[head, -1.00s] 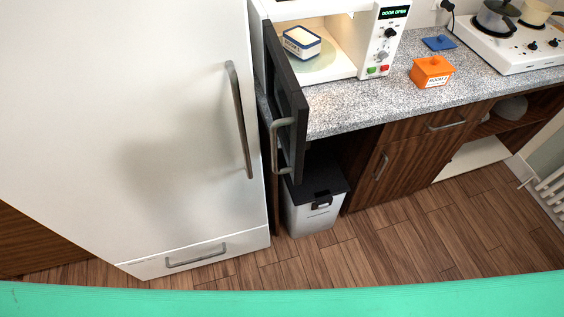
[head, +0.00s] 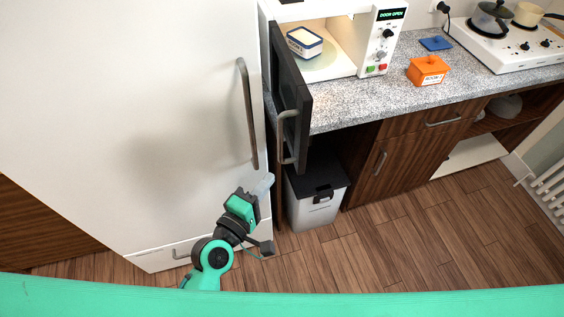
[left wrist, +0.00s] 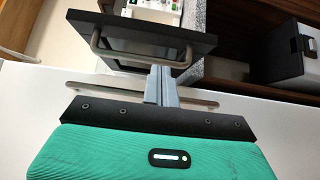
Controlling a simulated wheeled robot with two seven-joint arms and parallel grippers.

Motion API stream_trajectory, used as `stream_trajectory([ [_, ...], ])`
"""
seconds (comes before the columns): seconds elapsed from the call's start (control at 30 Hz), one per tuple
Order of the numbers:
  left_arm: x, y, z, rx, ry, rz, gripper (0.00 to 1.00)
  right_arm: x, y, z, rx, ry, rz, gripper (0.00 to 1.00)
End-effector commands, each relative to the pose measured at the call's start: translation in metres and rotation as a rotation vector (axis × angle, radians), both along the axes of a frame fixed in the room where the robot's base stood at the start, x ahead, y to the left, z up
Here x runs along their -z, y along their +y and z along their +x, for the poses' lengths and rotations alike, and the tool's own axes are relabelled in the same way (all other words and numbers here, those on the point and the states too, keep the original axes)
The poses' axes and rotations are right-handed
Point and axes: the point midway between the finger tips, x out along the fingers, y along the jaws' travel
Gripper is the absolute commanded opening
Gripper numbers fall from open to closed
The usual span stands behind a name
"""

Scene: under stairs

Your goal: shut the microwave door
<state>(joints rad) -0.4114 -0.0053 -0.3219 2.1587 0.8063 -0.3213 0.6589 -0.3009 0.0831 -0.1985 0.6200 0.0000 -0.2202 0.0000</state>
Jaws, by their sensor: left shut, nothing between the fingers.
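The white microwave (head: 372,40) stands on the counter with its display reading "DOOR OPEN". Its dark door (head: 290,90) stands open, swung out toward me beside the fridge, with a grey bar handle (head: 284,137) on it. Inside sits a white and blue container (head: 304,41). My left gripper (head: 264,184) is shut and empty, below the door handle and in front of the fridge. In the left wrist view the shut fingers (left wrist: 161,86) point toward the door (left wrist: 140,40) and its handle (left wrist: 140,62); I cannot tell whether they touch it. My right gripper is out of view.
The white fridge (head: 120,110) with a long handle (head: 247,110) stands close left of the door. A grey bin (head: 313,208) stands below the counter. An orange box (head: 427,71), a blue lid (head: 435,43) and a hob (head: 510,42) are on the counter. The floor at right is clear.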

Motion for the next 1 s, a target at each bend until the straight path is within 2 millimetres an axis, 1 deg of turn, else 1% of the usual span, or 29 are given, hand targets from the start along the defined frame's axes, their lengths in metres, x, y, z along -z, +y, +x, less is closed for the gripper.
stream_trajectory([
  [0.17,-0.003,-0.010,0.018,0.000,-0.002,-0.001,0.00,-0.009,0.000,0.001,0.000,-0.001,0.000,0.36],
  [0.4,-0.003,-0.032,0.055,0.000,-0.001,0.000,0.00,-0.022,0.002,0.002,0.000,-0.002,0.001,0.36],
  [0.6,-0.001,-0.044,0.076,0.000,0.000,0.002,0.00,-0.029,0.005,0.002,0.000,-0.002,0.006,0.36],
  [0.77,0.000,-0.049,0.084,0.000,0.001,0.003,0.00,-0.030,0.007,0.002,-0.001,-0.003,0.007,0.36],
  [1.0,0.001,-0.049,0.085,0.000,0.000,0.004,0.00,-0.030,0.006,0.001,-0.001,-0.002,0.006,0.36],
])
